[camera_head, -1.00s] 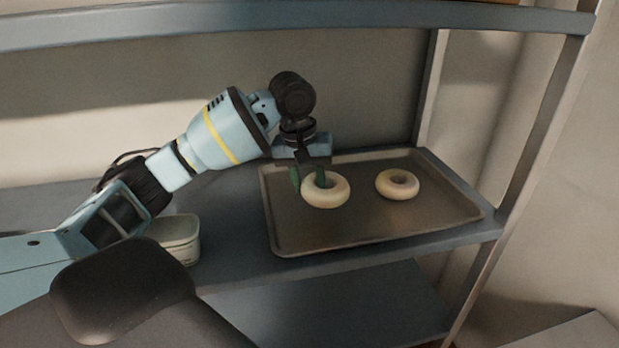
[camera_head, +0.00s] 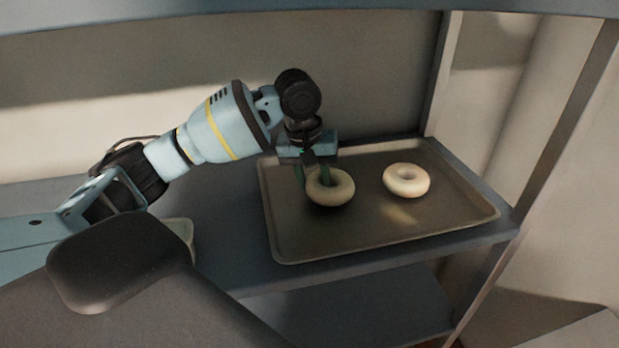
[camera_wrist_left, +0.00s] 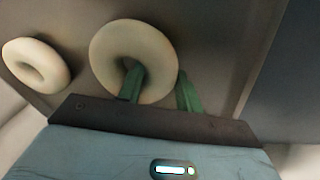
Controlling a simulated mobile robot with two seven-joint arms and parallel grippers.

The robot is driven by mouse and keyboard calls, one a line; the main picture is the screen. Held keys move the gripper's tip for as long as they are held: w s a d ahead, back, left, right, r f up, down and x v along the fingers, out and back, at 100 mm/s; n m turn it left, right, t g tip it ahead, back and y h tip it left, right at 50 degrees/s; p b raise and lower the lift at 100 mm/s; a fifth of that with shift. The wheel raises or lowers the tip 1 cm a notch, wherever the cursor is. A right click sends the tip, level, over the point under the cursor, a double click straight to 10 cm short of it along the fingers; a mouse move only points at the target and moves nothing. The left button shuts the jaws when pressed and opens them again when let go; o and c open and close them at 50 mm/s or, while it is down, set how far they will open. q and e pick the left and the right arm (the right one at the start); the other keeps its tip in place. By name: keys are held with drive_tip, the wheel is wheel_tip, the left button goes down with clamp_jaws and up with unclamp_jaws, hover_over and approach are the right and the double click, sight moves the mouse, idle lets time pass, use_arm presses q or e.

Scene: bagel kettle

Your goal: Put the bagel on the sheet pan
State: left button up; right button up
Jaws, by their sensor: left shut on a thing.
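The held bagel (camera_head: 343,196) is a pale ring over the left part of the sheet pan (camera_head: 375,235), a dark shallow tray on the shelf. My left gripper (camera_head: 312,174) is shut on this bagel's side wall, one green finger in the hole and one outside. In the left wrist view, the held bagel (camera_wrist_left: 106,50) sits at the gripper's fingers (camera_wrist_left: 159,88). I cannot tell whether it touches the pan. A second bagel (camera_head: 394,184) lies on the pan to the right and also shows in the wrist view (camera_wrist_left: 50,65). My right gripper is not in view.
The pan sits on a grey shelf (camera_head: 250,230) with a wall behind and an upright post (camera_head: 556,130) at right. Another shelf board (camera_head: 300,14) runs overhead. A pale tub (camera_head: 183,232) stands left of the pan, partly hidden. The pan's front is clear.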

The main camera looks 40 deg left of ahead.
use_arm(q)
drive_tip(key=shift+s+a+f, duration=0.1)
drive_tip(key=shift+a+f, duration=0.1)
drive_tip(key=shift+f, duration=0.35)
drive_tip(key=shift+d, duration=0.3)
drive_tip(key=o, duration=1)
drive_tip(key=shift+a, duration=0.1)
drive_tip(key=shift+o, duration=0.2)
wheel_tip(320, 180, up, 12)
drive_tip(key=s, duration=0.2)
drive_tip(key=shift+a, duration=0.45)
